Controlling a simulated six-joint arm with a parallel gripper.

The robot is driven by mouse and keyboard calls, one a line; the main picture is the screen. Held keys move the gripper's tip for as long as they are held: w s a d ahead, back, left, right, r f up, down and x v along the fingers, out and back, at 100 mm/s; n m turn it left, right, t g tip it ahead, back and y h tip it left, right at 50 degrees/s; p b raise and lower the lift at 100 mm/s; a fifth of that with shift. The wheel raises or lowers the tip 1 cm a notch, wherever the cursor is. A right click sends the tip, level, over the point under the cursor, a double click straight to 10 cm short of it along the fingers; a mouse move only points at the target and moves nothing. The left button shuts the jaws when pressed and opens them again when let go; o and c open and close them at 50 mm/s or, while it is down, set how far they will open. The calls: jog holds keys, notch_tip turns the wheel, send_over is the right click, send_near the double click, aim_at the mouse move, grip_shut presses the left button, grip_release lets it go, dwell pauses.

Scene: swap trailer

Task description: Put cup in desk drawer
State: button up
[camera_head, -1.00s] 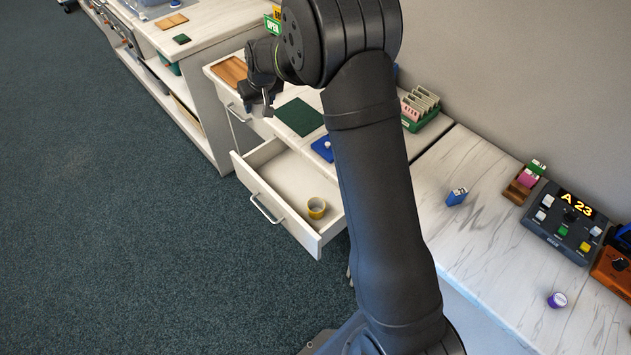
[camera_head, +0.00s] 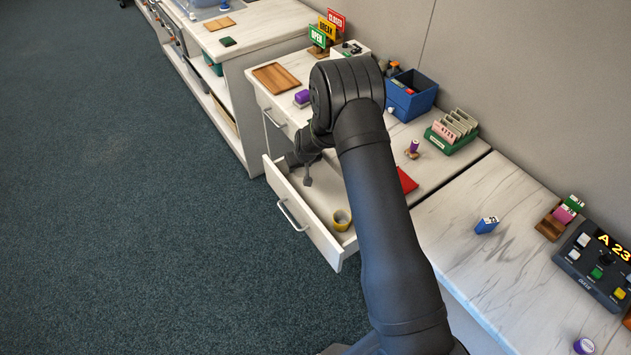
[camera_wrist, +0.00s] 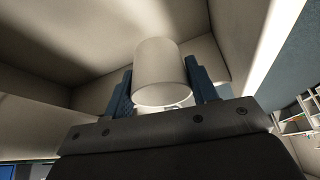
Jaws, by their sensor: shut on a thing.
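A pale, plain cup (camera_wrist: 161,72) is between the blue fingers of my gripper (camera_wrist: 160,88) in the wrist view, and the gripper is shut on it. Pale drawer walls surround it there. In the head view my gripper (camera_head: 307,172) is at the far left end of the open desk drawer (camera_head: 312,228), over its inside. The held cup is too small there to make out clearly. Whether it touches the drawer floor I cannot tell.
The desk top holds a wooden tray (camera_head: 276,78), a purple block (camera_head: 302,98), a blue bin (camera_head: 411,96), a green card rack (camera_head: 453,131) and a red item (camera_head: 406,180). My arm covers the desk's middle. Open carpet (camera_head: 150,220) lies left of the drawer.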

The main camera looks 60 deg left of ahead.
aim_at(301, 176)
jog(key=shift+f, duration=3)
jog(key=shift+f, duration=0.2)
jog(key=o, duration=1.1)
jog(key=shift+r, duration=0.1)
jog(key=v, duration=1.2)
jog(key=shift+r, duration=0.15)
jog(key=shift+a, duration=0.1)
jog(key=x, duration=1.2)
jog(key=shift+f, duration=0.2)
jog(key=shift+r, duration=0.15)
jog(key=shift+r, duration=0.1)
